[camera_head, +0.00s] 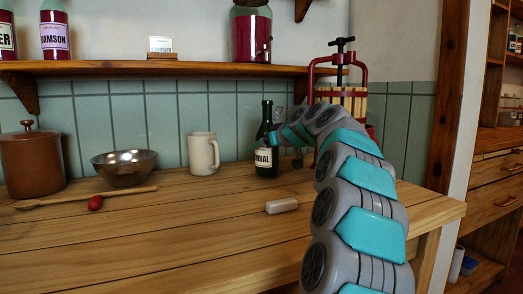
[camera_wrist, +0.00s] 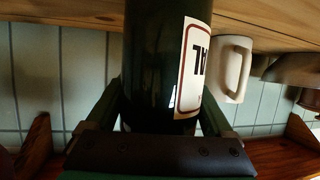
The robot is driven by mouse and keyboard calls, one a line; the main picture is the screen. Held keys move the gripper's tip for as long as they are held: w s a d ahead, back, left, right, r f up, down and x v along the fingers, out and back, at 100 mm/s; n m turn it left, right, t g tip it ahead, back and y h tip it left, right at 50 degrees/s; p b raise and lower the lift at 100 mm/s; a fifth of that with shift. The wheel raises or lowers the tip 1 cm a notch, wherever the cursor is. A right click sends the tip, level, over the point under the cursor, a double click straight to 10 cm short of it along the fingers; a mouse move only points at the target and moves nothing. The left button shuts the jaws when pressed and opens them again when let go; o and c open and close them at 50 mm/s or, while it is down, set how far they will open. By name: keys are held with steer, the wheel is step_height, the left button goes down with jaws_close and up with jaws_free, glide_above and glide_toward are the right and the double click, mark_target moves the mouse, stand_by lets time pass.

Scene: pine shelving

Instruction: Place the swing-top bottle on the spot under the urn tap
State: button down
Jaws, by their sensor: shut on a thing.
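A dark green bottle (camera_head: 267,110) with a cream label ending in "RDIAL" is upright at the back of the wooden counter, left of the fruit press. I cannot make out its closure, nor whether its base touches the counter. My gripper (camera_wrist: 165,105) is shut on this bottle, with a finger on each side of it in the wrist view, where the bottle (camera_wrist: 155,60) fills the middle. In the head view my arm hides most of the gripper.
A cream mug (camera_head: 203,153) stands left of the bottle, then a metal bowl (camera_head: 124,168) and a brown lidded crock (camera_head: 32,160). A wooden spoon (camera_head: 120,194), red fruit (camera_head: 95,203) and a pale block (camera_head: 282,205) lie forward. A fruit press (camera_head: 340,95) stands behind my arm. A shelf (camera_head: 190,69) hangs above.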

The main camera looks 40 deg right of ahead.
steer(key=shift+w+f, duration=0.2)
steer(key=shift+f, duration=0.1)
steer(key=shift+f, duration=0.15)
jaws_free()
steer(key=shift+s, duration=0.15)
steer(key=s, duration=0.8)
steer(key=s+b, duration=0.1)
steer(key=s, duration=0.3)
steer(key=shift+s+a+r, duration=0.25)
steer(key=shift+s, duration=0.15)
